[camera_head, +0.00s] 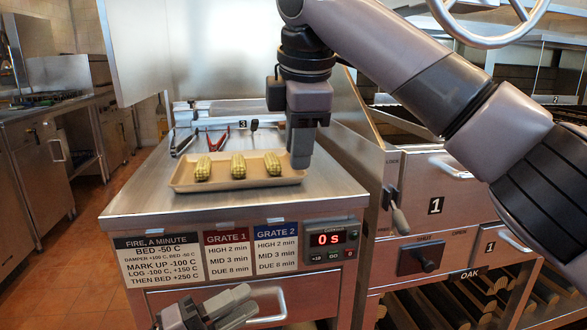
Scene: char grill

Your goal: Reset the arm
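My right arm comes in from the upper right and its gripper (301,150) points down at the right rear corner of a tan tray (236,184). I see this gripper edge-on, so its finger gap is hidden, and no held object shows. I cannot tell whether it touches the tray. The tray holds three corn cobs (238,166) in a row on the steel counter. My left gripper (246,303) is low in front of the counter at the bottom edge, partly cut off. Its fingers point right with nothing seen between them; their opening is unclear.
Tongs (217,140) and other tools lie behind the tray. The counter front (215,250) carries printed signs and a timer (331,238) reading 0 s. A grill unit with levers and handles (398,215) stands on the right. The tiled floor (75,265) at left is clear.

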